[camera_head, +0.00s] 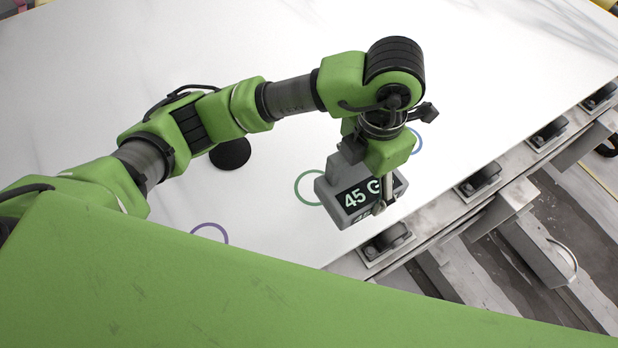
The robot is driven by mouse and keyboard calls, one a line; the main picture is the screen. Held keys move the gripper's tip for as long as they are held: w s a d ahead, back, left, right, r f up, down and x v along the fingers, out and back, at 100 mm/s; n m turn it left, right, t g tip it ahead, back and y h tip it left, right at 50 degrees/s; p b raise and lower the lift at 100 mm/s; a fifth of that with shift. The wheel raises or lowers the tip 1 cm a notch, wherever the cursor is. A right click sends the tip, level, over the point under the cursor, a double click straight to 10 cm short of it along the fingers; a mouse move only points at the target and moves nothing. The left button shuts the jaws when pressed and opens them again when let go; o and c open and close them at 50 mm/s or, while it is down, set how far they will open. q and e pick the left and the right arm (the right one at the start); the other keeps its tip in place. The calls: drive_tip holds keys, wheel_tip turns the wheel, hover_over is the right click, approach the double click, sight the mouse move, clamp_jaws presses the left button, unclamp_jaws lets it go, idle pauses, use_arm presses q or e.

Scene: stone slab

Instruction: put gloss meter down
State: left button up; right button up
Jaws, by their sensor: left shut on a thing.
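The gloss meter (340,205) is a grey box with a black display reading "45 G". My left gripper (383,203) is shut on it, near the slab's front edge. The meter's lower end is close to the edge; I cannot tell whether it touches the slab or hangs above it. The white stone slab (480,90) fills most of the view. The gripper and wrist hide part of the meter. My right gripper does not show.
Rings are marked on the slab: purple (210,227), green (299,186), partly behind the meter, and blue (417,143), partly behind my wrist. A black round object (231,154) sits near my forearm. Black support pads (478,180) line the metal frame along the slab edge.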

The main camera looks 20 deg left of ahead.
use_arm(q)
drive_tip(key=w+a+f, duration=0.1)
drive_tip(key=a+f, duration=0.1)
drive_tip(key=a, duration=0.1)
drive_tip(key=w+a+f+p, duration=0.1)
drive_tip(key=w+a+f, duration=0.1)
drive_tip(key=a, duration=0.1)
drive_tip(key=w+a+f+p, duration=0.1)
drive_tip(key=a+f, duration=0.1)
drive_tip(key=a, duration=0.1)
drive_tip(key=shift+w+f, duration=0.3)
drive_tip(key=shift+f, duration=0.1)
drive_tip(key=shift+w+a+f+p, duration=0.2)
drive_tip(key=shift+w+f+p, duration=0.1)
drive_tip(key=shift+f, duration=0.2)
drive_tip(key=f+p, duration=0.1)
drive_tip(key=f, duration=0.2)
drive_tip(key=shift+a+p, duration=0.35)
drive_tip(key=shift+p, duration=0.05)
drive_tip(key=shift+w+f, duration=0.1)
drive_tip(key=shift+f, duration=0.35)
